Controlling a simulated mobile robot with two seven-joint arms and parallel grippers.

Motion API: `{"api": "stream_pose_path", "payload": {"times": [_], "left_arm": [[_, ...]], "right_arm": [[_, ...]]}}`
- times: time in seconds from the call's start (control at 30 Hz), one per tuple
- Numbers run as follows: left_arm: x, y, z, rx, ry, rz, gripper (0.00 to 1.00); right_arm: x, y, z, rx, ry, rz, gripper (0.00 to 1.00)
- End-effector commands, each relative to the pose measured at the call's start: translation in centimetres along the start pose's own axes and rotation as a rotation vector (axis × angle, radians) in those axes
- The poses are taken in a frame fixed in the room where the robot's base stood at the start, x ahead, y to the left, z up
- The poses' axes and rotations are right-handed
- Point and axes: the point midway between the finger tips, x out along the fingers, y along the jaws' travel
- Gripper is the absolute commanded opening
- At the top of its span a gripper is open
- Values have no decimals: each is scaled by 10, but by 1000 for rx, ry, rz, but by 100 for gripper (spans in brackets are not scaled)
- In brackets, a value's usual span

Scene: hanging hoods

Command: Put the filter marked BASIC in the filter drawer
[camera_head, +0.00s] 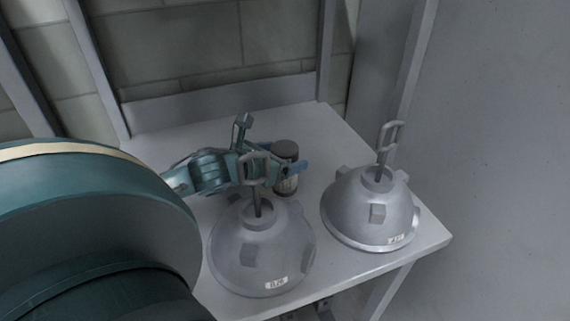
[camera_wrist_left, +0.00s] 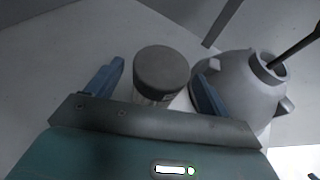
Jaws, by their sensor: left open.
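A small upright canister with a dark grey lid (camera_head: 286,151) stands on the light grey table behind the hoods. Its side looks pale with darker bands, and I cannot read any BASIC marking on it. It also shows in the left wrist view (camera_wrist_left: 161,72). My left gripper (camera_head: 271,150) is open around the canister. In the left wrist view its blue fingers (camera_wrist_left: 160,78) stand on either side of the lid, with gaps showing, so it is not clamped. No filter drawer is in view. My right gripper is not in view.
Two grey dome hoods with hooks, one nearer (camera_head: 240,240) and one at the right (camera_head: 345,210), stand on the table (camera_head: 425,238). The near hood's hook overlaps my gripper in the head view. Frame posts and a tiled wall are behind. Table behind the canister is clear.

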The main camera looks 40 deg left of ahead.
Motion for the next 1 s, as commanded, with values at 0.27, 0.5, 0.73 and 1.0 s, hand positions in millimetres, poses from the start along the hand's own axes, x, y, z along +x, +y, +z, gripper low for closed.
{"api": "stream_pose_path", "payload": {"times": [0.27, 0.5, 0.73, 1.0], "left_arm": [[29, 1, -2, -1, -2, 1, 80], [33, 0, -2, 0, 1, 0, 80], [33, 0, -2, 0, 1, 0, 71], [33, 0, -2, 0, 1, 0, 48]], "right_arm": [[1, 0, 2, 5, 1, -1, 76], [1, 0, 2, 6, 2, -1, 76], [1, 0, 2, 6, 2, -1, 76], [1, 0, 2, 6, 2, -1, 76]]}}
